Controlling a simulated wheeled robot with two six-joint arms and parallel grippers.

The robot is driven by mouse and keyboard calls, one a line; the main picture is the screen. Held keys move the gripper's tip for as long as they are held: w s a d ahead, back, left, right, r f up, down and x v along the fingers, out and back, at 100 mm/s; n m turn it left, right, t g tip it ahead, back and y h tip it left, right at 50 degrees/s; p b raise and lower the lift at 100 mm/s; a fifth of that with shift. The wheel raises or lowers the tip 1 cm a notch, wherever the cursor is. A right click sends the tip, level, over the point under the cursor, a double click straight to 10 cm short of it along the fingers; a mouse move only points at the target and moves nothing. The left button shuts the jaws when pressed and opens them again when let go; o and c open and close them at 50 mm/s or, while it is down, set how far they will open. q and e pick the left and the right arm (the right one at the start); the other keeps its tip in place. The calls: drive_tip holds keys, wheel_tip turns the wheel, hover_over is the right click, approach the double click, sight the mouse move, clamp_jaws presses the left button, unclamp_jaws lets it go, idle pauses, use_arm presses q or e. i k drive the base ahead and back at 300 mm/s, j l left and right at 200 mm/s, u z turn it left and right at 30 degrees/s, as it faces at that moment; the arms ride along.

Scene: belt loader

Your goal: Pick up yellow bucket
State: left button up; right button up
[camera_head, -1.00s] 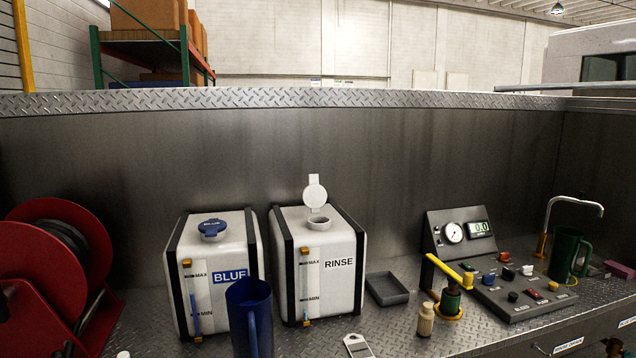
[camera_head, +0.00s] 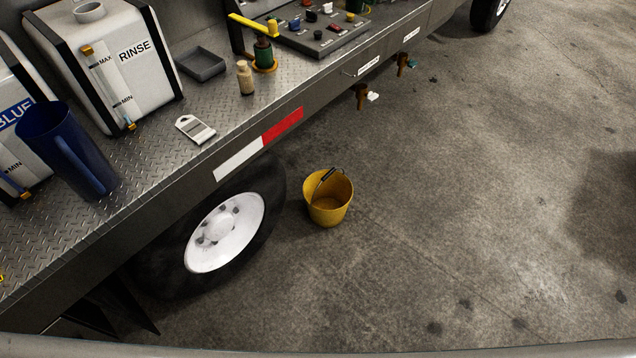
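The yellow bucket (camera_head: 328,208) stands upright on the concrete floor in the head view, just right of a wheel under the truck deck. It looks empty. Its handle, with a dark grip (camera_head: 327,176), leans against the rim on the left side. Neither of my grippers shows in the view, and nothing is seen touching the bucket.
The metal deck (camera_head: 150,205) runs above the wheel (camera_head: 222,232), left of the bucket. It carries a blue pitcher (camera_head: 68,150), a RINSE tank (camera_head: 105,62), a grey tray (camera_head: 202,65) and a small bottle (camera_head: 245,78). Taps (camera_head: 362,97) hang from its edge. The floor (camera_head: 470,200) at right is clear.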

sight(327, 193)
drive_tip(key=i+l, duration=0.2)
drive_tip(key=i+l+u, duration=0.15)
drive_tip(key=l, duration=0.25)
drive_tip(key=i+l, duration=0.25)
drive_tip(key=i+l+u, duration=0.1)
drive_tip(key=l, duration=0.3)
drive_tip(key=i+l, duration=0.25)
drive_tip(key=i+l+u, duration=0.15)
drive_tip(key=l, duration=0.3)
